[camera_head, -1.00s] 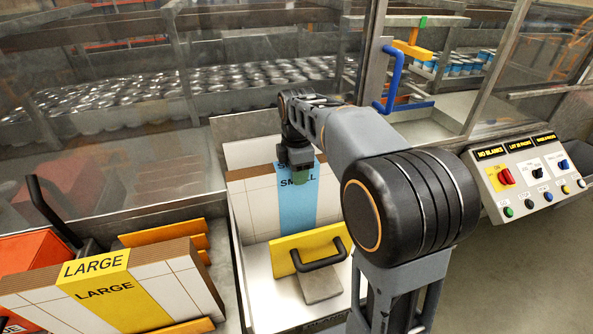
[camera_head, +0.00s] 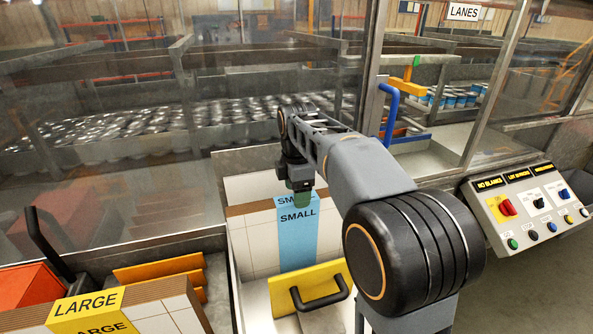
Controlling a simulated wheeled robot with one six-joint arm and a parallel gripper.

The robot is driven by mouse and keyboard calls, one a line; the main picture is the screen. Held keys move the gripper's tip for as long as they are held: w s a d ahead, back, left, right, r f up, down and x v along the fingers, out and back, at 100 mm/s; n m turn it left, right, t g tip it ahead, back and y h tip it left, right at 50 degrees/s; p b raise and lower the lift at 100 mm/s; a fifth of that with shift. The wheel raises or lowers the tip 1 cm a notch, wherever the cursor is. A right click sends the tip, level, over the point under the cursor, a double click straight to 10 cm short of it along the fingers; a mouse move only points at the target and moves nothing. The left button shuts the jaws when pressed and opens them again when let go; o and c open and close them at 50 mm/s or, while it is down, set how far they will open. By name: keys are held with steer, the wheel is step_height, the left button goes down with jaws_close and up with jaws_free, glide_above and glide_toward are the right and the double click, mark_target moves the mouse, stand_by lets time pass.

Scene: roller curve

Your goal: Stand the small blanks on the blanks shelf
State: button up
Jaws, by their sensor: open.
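The small blanks (camera_head: 299,243) stand upright as a pack with a blue band marked SMALL, on a metal shelf (camera_head: 256,295) in the middle of the picture. A yellow plate with a black handle (camera_head: 312,287) stands in front of them. My gripper (camera_head: 301,200) is at the top of the pack, just above or in front of the blue band. Its fingers are small and partly dark here, and I cannot tell whether they touch the blanks. It holds nothing that I can see.
Large blanks (camera_head: 150,308) with a yellow LARGE band stand at lower left, beside orange dividers (camera_head: 160,270) and a black lever (camera_head: 50,240). Glass panels close off cans behind. A control panel (camera_head: 527,207), its left display reading NO BLANKS, is at right.

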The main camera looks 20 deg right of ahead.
step_height(320, 180, up, 7)
steer(key=shift+r, duration=0.1)
steer(key=s+f+m+t, duration=0.1)
steer(key=s+f+m, duration=0.3)
steer(key=s+m, duration=0.1)
steer(key=s+f+m+t, duration=0.2)
steer(key=s+f+m, duration=0.3)
steer(key=s+m, duration=0.1)
steer(key=s+f+m+t, duration=0.1)
steer(key=s+f+m, duration=0.3)
steer(key=s+m, duration=0.1)
steer(key=shift+s+f+m, duration=0.3)
steer(key=shift+s+m, duration=0.05)
steer(key=shift+m, duration=0.45)
steer(key=shift+s+f, duration=0.15)
steer(key=shift+f, duration=0.15)
